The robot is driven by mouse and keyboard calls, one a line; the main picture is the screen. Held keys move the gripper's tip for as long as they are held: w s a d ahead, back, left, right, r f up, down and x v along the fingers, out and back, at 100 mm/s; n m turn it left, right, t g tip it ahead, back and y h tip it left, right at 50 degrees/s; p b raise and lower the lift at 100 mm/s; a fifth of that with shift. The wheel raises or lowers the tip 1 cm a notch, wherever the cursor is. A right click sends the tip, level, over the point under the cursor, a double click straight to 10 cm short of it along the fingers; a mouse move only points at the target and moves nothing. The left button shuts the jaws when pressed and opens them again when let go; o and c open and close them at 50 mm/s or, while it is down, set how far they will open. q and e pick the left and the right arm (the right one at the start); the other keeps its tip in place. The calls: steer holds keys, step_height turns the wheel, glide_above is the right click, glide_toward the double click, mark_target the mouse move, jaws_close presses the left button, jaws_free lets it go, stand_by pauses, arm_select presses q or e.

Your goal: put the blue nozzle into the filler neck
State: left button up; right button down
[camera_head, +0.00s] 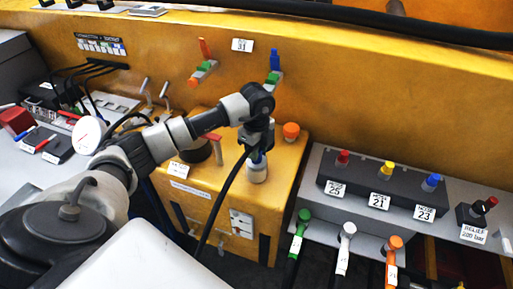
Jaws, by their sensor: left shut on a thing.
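My left gripper (258,138) points down over the yellow box and is shut on the blue nozzle (256,156). Only a small blue part of the nozzle shows below the fingers, and a black hose hangs from it toward the lower left. The filler neck (257,174) is a pale upright cylinder on top of the yellow box, directly below the nozzle. The nozzle's lower end meets or overlaps the neck's top in this view; I cannot tell whether it is inside. My right gripper is not in view.
An orange cap (291,131) stands on the yellow box (285,172) behind the neck. Green (302,219), white (347,230) and orange (393,246) nozzles with hoses stand at the right, before a dark panel with coloured knobs (387,168). A yellow wall runs behind.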

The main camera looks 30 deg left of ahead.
arm_select(q)
steer(key=shift+f+b, duration=0.5)
steer(key=shift+f, duration=0.3)
steer(key=o, duration=1.1)
step_height(320, 180, up, 11)
steer(key=b, duration=0.2)
steer(key=shift+b, duration=0.35)
steer(key=shift+f, duration=0.1)
